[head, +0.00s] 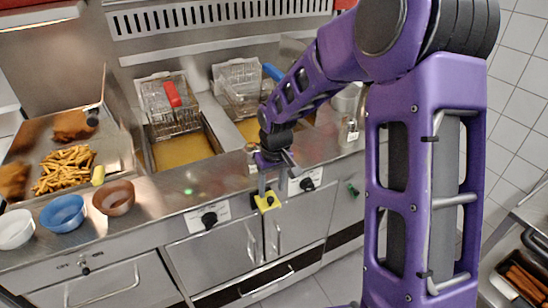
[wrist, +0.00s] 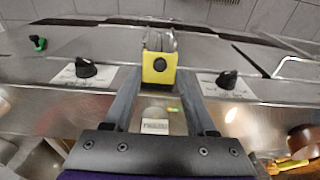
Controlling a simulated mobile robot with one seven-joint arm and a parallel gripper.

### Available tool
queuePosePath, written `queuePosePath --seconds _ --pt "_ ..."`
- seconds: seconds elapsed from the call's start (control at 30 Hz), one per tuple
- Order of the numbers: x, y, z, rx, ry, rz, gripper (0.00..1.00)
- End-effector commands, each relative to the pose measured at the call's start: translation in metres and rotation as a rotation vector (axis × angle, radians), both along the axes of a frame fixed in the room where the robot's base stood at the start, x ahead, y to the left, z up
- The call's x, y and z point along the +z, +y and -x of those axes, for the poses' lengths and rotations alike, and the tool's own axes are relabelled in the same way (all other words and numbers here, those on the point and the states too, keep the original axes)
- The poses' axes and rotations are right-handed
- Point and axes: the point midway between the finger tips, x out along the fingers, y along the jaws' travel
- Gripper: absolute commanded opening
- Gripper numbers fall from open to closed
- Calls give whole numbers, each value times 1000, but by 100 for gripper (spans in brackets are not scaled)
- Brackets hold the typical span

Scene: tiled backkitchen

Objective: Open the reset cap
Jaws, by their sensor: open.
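A yellow reset box (head: 268,202) with a round black button sits on the front of the fryer counter, between two black knobs. In the wrist view the yellow box (wrist: 159,68) is centred between my fingers, with the black button facing the camera. A greyish, partly clear piece (wrist: 160,41), which looks like the cap, shows at the far side of the box; whether it is open is unclear. My gripper (head: 262,183) is open, pointing down just above the box. In the wrist view its two fingers (wrist: 160,82) reach along both sides of the box; contact cannot be told.
A black knob (wrist: 87,68) and another black knob (wrist: 229,80) flank the box. A green knob (wrist: 39,43) is farther left in the wrist view. Fry baskets (head: 170,105) hang behind the counter. Bowls (head: 63,213) and fries (head: 65,170) are at the left.

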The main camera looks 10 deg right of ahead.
Motion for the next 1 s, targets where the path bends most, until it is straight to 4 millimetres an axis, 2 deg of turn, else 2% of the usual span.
queuePosePath --seconds 0.03,0.3,0.5,0.7,1.0 --pt "15 -1 0 -2 -7 1 57" --pt "80 -3 9 -1 -5 0 57" --pt "116 -5 13 0 -2 0 57" --pt "131 -6 16 0 0 -1 57" --pt "133 -6 16 0 1 -1 57"
